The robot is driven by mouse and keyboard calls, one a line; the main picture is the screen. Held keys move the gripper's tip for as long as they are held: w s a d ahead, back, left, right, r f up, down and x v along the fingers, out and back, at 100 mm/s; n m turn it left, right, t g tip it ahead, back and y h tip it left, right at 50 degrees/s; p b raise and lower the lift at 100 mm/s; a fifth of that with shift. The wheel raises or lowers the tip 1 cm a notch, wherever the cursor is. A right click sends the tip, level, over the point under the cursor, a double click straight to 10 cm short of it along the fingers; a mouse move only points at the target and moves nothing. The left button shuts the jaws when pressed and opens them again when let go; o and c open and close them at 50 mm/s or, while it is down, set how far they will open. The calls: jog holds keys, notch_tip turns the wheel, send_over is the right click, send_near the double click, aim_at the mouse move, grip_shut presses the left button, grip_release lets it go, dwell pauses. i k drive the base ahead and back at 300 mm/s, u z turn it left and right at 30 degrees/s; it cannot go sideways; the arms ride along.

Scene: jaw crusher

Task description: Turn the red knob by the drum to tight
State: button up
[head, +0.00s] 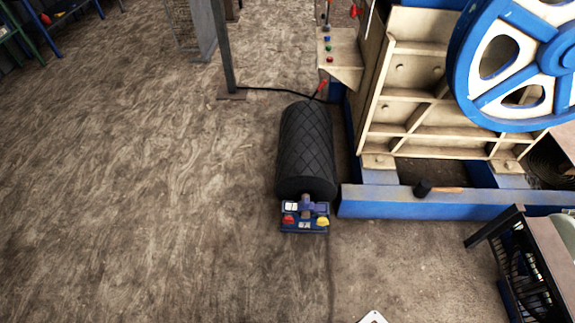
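The black drum (307,145), with a diamond-patterned surface, lies on the floor in the middle of the head view, left of the crusher. At its near end is a small blue block (305,230) with white labels. The red knob (289,220) is on the left of this block, and a yellow knob (323,222) is on the right. The labels and the red knob's exact setting are too small to read.
The crusher's cream frame (424,98), blue flywheel (460,80) and blue base beam (440,203) stand right of the drum. A hammer (424,189) lies on the beam. A cable (265,90) runs behind the drum from a post (223,50). The floor at left is clear.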

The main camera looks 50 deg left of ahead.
aim_at(289, 220)
jog(key=k, duration=0.25)
jog(key=u, duration=3.6)
jog(key=i, duration=3.35)
jog(key=z, duration=3.5)
jog(key=k, duration=0.15)
jog(key=u, duration=0.35)
